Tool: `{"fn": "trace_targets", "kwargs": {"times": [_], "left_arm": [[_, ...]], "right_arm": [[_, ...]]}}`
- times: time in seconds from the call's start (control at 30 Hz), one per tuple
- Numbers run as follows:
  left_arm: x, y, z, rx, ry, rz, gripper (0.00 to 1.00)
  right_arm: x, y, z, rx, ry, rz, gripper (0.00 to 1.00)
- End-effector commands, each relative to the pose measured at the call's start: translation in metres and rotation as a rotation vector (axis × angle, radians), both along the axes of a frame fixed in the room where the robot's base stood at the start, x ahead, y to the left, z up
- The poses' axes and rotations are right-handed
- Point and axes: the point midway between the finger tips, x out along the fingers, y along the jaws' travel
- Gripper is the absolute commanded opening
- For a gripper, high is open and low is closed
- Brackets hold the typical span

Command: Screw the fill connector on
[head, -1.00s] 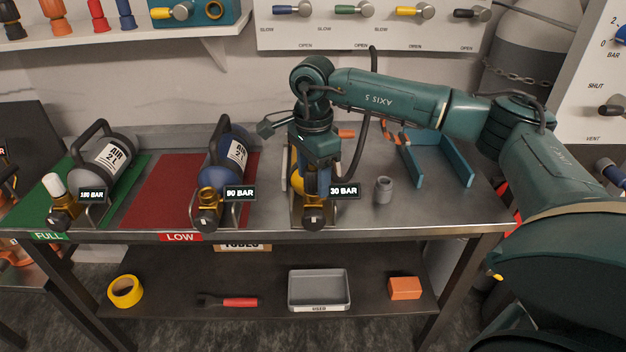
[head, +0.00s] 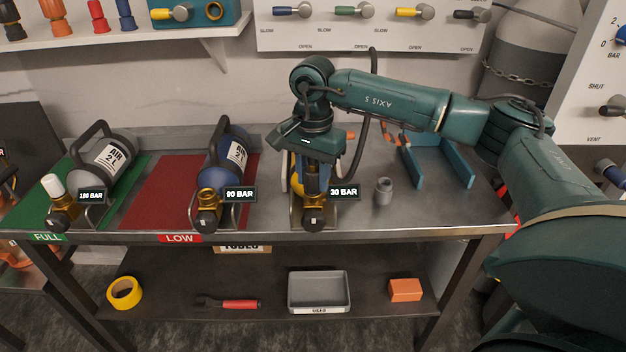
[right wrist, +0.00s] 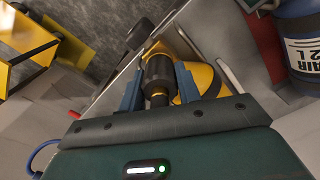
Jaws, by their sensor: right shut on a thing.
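My right gripper (head: 314,182) points down over the valve (head: 313,216) of the 30 BAR cylinder, which lies in a cradle near the bench's front edge. In the right wrist view its two blue fingers (right wrist: 158,88) are shut on the fill connector (right wrist: 158,70), a dark round sleeve. A brass part shows at the sleeve's end, with the yellow cylinder (right wrist: 198,78) beside it. I cannot tell how far the connector sits on the valve. The gripper hides much of the cylinder in the head view. My left gripper is not in view.
A grey cap (head: 384,191) stands on the bench to the right, before a blue bracket (head: 456,162). Left are the 90 BAR cylinder (head: 230,150) on a red mat and the 180 BAR cylinder (head: 108,155) on a green mat. A grey tray (head: 319,308) sits on the lower shelf.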

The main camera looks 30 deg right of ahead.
Motion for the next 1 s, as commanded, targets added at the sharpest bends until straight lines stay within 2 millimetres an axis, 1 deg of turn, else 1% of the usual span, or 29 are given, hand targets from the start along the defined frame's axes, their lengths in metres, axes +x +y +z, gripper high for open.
{"fn": "trace_targets", "kwargs": {"times": [0.03,0.2,0.3,0.37,0.47,1.0], "left_arm": [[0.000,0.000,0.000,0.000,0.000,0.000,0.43],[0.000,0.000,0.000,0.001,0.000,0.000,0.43],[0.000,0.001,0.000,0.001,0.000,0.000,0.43],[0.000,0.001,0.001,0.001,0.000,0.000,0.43],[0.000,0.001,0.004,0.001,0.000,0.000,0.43],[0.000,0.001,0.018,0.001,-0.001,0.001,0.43]], "right_arm": [[0.000,0.000,0.000,0.000,0.000,0.000,0.21],[0.000,0.000,0.000,0.000,0.000,-0.001,0.07],[0.000,0.000,0.000,0.000,0.000,-0.012,0.06],[0.000,0.000,0.000,0.000,0.000,-0.053,0.06],[0.000,0.000,0.000,0.001,0.002,-0.190,0.06],[0.000,0.000,0.000,-0.001,0.002,-1.056,0.06]]}}
